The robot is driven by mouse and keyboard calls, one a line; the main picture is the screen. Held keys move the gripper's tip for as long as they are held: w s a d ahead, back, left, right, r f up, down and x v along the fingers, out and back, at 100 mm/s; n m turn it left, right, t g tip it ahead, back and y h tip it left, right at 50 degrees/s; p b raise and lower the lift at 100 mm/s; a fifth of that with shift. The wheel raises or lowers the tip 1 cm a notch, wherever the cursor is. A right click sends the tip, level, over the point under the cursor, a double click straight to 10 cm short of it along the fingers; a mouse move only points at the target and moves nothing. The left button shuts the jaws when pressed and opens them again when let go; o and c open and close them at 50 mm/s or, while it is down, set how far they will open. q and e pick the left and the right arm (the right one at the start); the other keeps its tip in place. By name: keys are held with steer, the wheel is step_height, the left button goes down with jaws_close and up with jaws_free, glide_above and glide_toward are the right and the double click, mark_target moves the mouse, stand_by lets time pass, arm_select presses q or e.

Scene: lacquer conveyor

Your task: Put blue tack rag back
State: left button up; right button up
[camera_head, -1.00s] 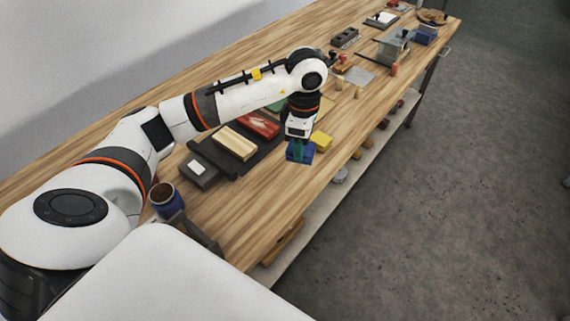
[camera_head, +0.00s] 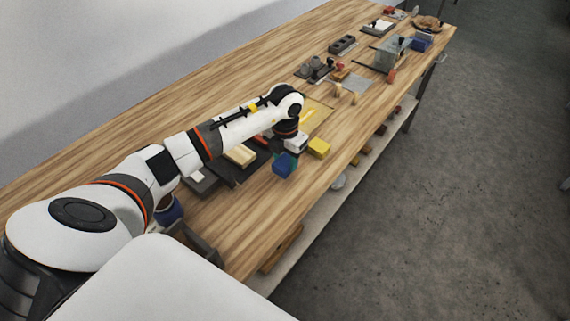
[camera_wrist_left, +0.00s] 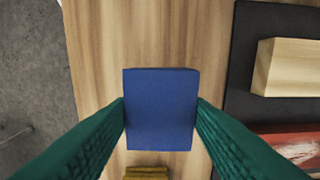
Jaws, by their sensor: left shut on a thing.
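The blue tack rag (camera_head: 284,166) is a blue block held at the tip of my left gripper (camera_head: 291,158), near the front edge of the wooden table. In the left wrist view the blue tack rag (camera_wrist_left: 160,108) sits between the two green fingers of my left gripper (camera_wrist_left: 160,112), which touch its left and right sides. The gripper is shut on it. A yellow block (camera_head: 319,148) lies on the table just right of the rag; its edge shows at the bottom of the wrist view (camera_wrist_left: 147,172). I cannot tell how high the rag is above the table. My right gripper is not in view.
A dark mat (camera_head: 225,176) with a pale wood block (camera_head: 240,155) lies left of the gripper. A blue cup (camera_head: 170,211) stands partly hidden behind my arm. Several tools and a grey box (camera_head: 388,57) sit farther along the table (camera_head: 262,215). The front edge beside the rag is bare.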

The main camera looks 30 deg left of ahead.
mark_target(285, 161)
arm_select(q)
step_height(285, 161, down, 3)
steer(key=shift+f+p, duration=0.1)
steer(key=shift+p, duration=0.2)
steer(key=shift+f, duration=0.1)
steer(key=shift+f+b, duration=0.15)
steer(key=shift+b, duration=0.15)
steer(key=o, duration=0.9)
